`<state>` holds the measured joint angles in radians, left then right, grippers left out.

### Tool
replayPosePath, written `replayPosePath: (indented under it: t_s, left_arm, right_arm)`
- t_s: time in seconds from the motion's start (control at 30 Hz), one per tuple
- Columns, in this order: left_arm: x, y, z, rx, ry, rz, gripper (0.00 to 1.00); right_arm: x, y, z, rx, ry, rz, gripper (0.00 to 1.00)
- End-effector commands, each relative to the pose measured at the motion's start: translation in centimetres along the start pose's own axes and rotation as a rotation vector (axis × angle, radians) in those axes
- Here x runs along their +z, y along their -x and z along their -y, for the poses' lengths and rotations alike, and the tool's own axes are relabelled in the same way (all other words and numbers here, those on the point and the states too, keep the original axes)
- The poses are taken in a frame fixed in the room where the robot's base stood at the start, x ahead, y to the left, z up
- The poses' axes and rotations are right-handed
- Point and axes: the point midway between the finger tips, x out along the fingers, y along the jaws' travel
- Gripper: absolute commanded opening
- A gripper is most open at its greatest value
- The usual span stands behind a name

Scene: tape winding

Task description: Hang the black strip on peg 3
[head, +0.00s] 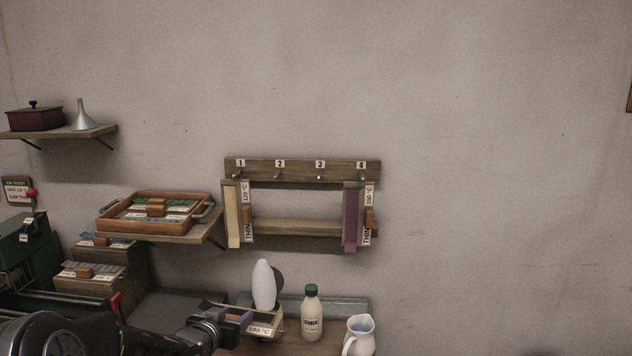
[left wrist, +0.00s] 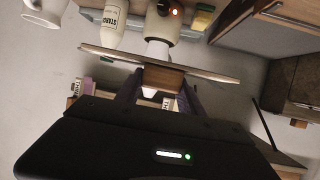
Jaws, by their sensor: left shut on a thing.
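The wall rack (head: 300,171) carries numbered pegs. Peg 3 (head: 319,177) is bare. My left gripper (head: 244,322) is low in the head view, below the rack and away from it. It is shut on the wooden block (left wrist: 163,78) of a flat piece, which I take to be the black strip (head: 222,306). That piece has a 180 °C label (head: 260,330) and a dark band. In the left wrist view it is a thin board seen edge-on (left wrist: 215,74); its face is hidden there. My right gripper is not in view.
A cream strip (head: 232,215) hangs on peg 1 and a purple strip (head: 350,218) on peg 4. Peg 2 (head: 279,177) is bare. A white iron (head: 264,284), a starch bottle (head: 312,314) and a white jug (head: 359,337) stand below the rack. A wooden tray (head: 108,222) sits on the left shelf.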

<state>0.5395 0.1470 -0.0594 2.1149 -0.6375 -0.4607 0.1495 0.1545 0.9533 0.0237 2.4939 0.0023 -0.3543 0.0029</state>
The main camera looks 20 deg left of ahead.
Motion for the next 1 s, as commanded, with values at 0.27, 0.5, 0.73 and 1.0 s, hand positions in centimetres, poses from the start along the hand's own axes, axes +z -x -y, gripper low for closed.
replayPosePath:
  t_s: [0.27, 0.5, 0.73, 1.0]
  left_arm:
    - [-0.1, -0.7, -3.4, 0.033, -0.011, 0.000, 0.01]
    - [0.4, -1.5, -14.0, 0.114, -0.044, 0.001, 0.01]
    - [2.9, -0.2, -24.0, 0.169, -0.072, 0.002, 0.01]
    - [4.4, 1.1, -27.4, 0.181, -0.077, -0.001, 0.01]
  right_arm:
    - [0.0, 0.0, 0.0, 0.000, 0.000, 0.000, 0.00]
    - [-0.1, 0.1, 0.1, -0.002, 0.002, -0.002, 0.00]
    - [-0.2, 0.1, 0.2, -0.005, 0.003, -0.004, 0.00]
    - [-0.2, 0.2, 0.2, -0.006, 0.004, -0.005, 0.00]
